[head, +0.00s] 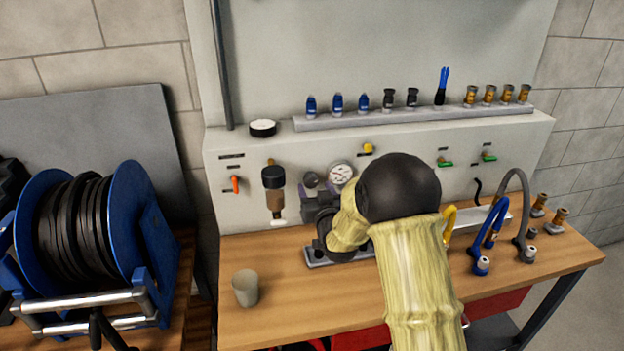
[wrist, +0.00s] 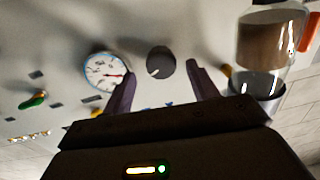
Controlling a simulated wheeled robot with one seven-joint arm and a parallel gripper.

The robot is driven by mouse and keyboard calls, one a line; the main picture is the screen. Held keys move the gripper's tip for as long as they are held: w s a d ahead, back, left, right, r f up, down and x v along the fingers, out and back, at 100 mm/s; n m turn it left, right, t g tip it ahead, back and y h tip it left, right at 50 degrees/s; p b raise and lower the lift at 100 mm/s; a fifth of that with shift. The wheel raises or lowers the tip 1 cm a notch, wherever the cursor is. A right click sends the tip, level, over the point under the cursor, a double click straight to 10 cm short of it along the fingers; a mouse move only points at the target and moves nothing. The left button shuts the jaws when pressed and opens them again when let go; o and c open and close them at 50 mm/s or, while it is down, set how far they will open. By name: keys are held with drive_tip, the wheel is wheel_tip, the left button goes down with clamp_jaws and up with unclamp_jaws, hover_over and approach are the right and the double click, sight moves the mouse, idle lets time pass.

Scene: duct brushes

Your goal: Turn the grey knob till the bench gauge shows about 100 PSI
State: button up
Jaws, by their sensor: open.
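The grey knob (wrist: 160,62) is on the panel in the wrist view, a dark round cap with a white mark towards its lower left. It also shows small in the head view (head: 310,179). The round white bench gauge (wrist: 104,71) is beside it, its red needle pointing right in the wrist view; its numbers are too blurred to read. The gauge shows in the head view (head: 341,175) too. My gripper (wrist: 160,68) is open, one finger to each side of the knob. I cannot tell whether the fingers touch it. In the head view my gripper (head: 316,188) is partly hidden by my arm.
A filter bowl (head: 274,192) hangs close left of the knob, with an orange lever (head: 235,184) beyond it. A cup (head: 246,288) stands at the bench's front left. Hoses (head: 490,225) and fittings occupy the right. A blue hose reel (head: 90,235) is far left.

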sight(312, 184)
drive_tip(key=shift+p+x, duration=0.35)
drive_tip(key=shift+x, duration=1.95)
drive_tip(key=shift+a+f, duration=0.1)
drive_tip(key=c, duration=1)
